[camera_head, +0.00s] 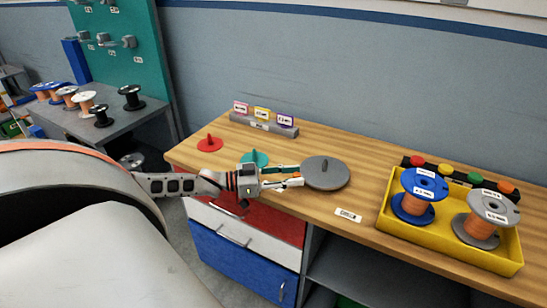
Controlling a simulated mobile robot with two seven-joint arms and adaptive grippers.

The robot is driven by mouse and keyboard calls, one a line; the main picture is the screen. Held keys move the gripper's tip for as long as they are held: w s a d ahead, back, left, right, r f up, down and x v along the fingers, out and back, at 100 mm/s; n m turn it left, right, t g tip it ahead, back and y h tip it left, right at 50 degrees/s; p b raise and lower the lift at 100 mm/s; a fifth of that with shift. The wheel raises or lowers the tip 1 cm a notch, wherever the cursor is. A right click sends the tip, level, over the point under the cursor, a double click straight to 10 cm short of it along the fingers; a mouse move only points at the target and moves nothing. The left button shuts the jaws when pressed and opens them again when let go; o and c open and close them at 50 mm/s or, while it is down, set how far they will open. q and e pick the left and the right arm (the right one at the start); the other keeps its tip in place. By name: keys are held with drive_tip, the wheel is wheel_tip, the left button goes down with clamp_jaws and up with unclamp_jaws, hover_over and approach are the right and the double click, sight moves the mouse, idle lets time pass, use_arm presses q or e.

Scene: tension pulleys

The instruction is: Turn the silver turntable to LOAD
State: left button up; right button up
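The silver turntable (334,181) is a round grey disc with a short upright peg near its middle, lying on the wooden workbench. My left gripper (301,176) reaches in from the left, with its fingertips at the disc's left edge. Its two fingers are apart with nothing seen between them. I cannot tell whether a fingertip touches the disc. A small white label (348,215) lies on the bench in front and to the right of the disc; its text is too small to read surely. My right gripper is not in view.
A red disc (210,144) and a teal disc (255,158), each with a peg, sit left of the turntable. A card holder (264,127) stands behind. A yellow tray (446,250) with blue and grey spools stands at the right. The bench behind the turntable is clear.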

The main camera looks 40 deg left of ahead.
use_arm(q)
drive_tip(key=v, duration=1)
drive_tip(key=shift+s+a, duration=0.2)
drive_tip(key=shift+s, duration=0.05)
